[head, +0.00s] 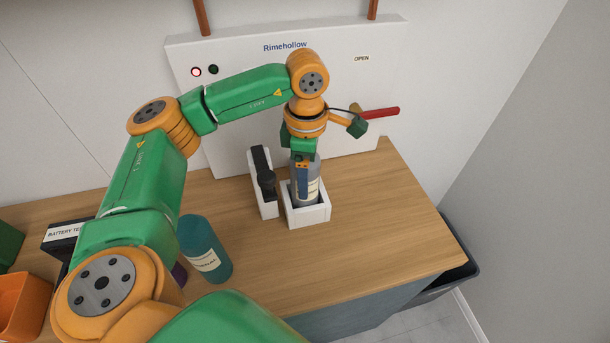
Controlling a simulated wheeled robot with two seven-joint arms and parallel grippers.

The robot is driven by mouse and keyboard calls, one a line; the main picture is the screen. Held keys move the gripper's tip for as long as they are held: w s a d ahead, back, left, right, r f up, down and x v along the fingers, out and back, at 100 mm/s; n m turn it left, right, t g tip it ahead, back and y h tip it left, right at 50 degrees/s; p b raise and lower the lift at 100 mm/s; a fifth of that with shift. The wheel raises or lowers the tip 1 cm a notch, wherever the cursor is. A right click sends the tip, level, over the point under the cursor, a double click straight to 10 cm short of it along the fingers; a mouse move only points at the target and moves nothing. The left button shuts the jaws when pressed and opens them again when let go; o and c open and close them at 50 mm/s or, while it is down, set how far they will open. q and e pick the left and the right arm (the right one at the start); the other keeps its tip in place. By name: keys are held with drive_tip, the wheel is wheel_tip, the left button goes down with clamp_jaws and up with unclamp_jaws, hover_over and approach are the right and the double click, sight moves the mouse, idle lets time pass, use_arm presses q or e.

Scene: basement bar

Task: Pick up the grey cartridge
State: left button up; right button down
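The grey cartridge (314,184) stands upright in a white square holder (310,218) on the wooden counter. It has a pale label on its side. My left gripper (302,164) points down at the top of the cartridge, and its fingers overlap the cartridge's upper part in the picture. The wrist hides part of the fingers, so I cannot tell whether they are closed on it. My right gripper is out of view.
A black-and-white lever device (262,183) stands left of the holder. A teal bottle (204,247) stands nearer left. Behind is a white "Rimehollow" panel (228,142) with a red handle (381,113). The counter's right side (390,220) is clear. A dark bin (440,275) stands beyond its edge.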

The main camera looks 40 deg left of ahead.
use_arm(q)
drive_tip(key=shift+a, duration=0.1)
clamp_jaws()
